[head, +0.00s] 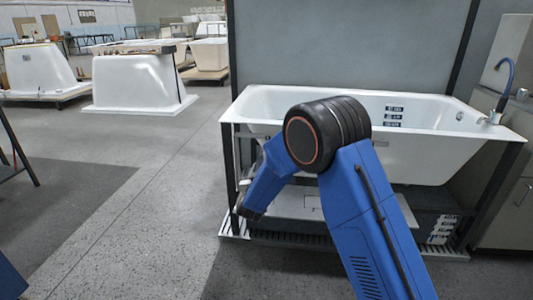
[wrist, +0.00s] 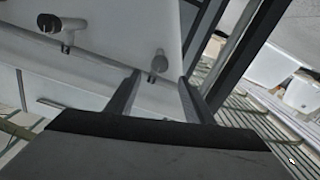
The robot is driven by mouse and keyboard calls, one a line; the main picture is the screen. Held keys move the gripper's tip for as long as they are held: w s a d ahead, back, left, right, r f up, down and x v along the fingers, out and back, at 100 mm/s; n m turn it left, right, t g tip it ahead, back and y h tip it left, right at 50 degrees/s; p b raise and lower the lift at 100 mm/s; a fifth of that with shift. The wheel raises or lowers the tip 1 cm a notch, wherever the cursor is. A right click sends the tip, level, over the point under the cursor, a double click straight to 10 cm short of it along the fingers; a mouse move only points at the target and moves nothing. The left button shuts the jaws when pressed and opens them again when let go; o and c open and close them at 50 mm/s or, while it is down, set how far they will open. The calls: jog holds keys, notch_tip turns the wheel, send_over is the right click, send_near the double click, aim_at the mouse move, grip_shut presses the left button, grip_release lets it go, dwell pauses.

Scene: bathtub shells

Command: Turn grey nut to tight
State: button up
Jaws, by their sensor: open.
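In the wrist view, my gripper (wrist: 159,76) is open, with its two dark fingers apart. A small grey fitting (wrist: 158,64) appears between and just beyond the fingertips, on the pale tub's underside. It may be the grey nut; I cannot tell for sure, nor whether the fingers touch it. A larger grey pipe fitting (wrist: 66,27) with a dark round end sits at upper left. In the head view, my gripper (head: 247,211) is low at the left end of the white bathtub (head: 440,146), partly hidden by my blue arm.
Dark frame posts stand beside the fittings, and a slatted grating (wrist: 232,105) lies at right in the wrist view. A sink unit with a blue tap (head: 508,80) stands right of the tub. Other tub shells (head: 135,82) stand at back left. Floor at left is mostly clear.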

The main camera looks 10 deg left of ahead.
jog(key=w, duration=1.4)
jog(key=shift+w+d, duration=0.2)
jog(key=shift+d, duration=0.1)
jog(key=c, duration=1)
